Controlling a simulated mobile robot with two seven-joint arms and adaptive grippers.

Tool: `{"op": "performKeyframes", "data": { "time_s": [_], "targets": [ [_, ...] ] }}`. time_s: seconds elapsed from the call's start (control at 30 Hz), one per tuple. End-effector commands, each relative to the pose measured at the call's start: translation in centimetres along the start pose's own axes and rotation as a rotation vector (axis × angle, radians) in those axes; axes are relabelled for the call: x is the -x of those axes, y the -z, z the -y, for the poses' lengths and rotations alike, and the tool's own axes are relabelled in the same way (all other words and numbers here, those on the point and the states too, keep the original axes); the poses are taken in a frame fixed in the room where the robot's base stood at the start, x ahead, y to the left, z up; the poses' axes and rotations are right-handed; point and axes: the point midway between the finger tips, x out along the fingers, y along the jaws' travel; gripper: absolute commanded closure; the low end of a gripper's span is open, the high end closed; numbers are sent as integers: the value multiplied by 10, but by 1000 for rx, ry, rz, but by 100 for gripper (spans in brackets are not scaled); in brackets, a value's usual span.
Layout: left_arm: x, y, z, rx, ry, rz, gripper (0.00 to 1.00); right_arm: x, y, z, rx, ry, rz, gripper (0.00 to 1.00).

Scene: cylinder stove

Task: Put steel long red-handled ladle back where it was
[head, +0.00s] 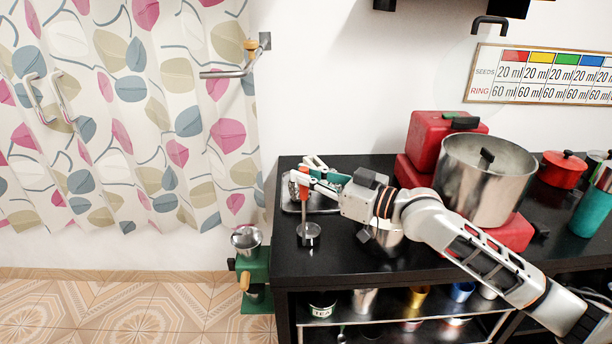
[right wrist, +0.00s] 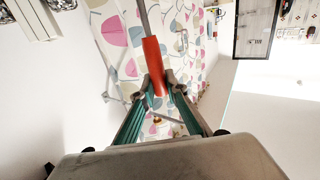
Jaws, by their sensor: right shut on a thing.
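My right gripper (head: 305,176) is shut on the red handle of the steel ladle (head: 309,235). The ladle hangs upright with its bowl low, over the black counter (head: 345,262) near its left end. I cannot tell whether the bowl touches the counter. In the right wrist view the red handle (right wrist: 153,62) sits between the green fingers of the right gripper (right wrist: 167,86), and the steel shaft runs out of the top of the picture. A shallow metal tray (head: 325,207) lies behind the ladle, partly covered by my gripper. My left gripper is not in view.
A big steel pot (head: 478,190) stands right of my arm on a red stove. A red pot (head: 562,168) and a teal bottle (head: 592,210) are farther right. A green stand (head: 254,278) is left of the counter. A steel bar (head: 226,74) sticks out from the wall by the curtain.

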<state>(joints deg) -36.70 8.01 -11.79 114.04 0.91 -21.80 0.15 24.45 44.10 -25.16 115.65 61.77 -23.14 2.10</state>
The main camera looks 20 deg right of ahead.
Motion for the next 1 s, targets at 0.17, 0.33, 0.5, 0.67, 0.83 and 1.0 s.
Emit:
{"op": "performKeyframes", "data": {
  "time_s": [0.17, 0.33, 0.5, 0.67, 0.83, 1.0],
  "targets": [
    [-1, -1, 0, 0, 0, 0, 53, 0, -4, 0, 1, 0, 1, 76],
    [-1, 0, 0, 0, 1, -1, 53, 0, -3, 0, 1, 0, 0, 70],
    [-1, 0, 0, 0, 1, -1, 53, 0, -3, 0, 0, 0, 0, 70],
    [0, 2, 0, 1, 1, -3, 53, 4, 0, 0, 1, 0, 2, 70],
    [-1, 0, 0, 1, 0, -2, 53, 29, -2, 0, 4, -1, 6, 70],
    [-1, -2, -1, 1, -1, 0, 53, 60, -3, -1, 4, -1, 8, 70]
  ]
}}
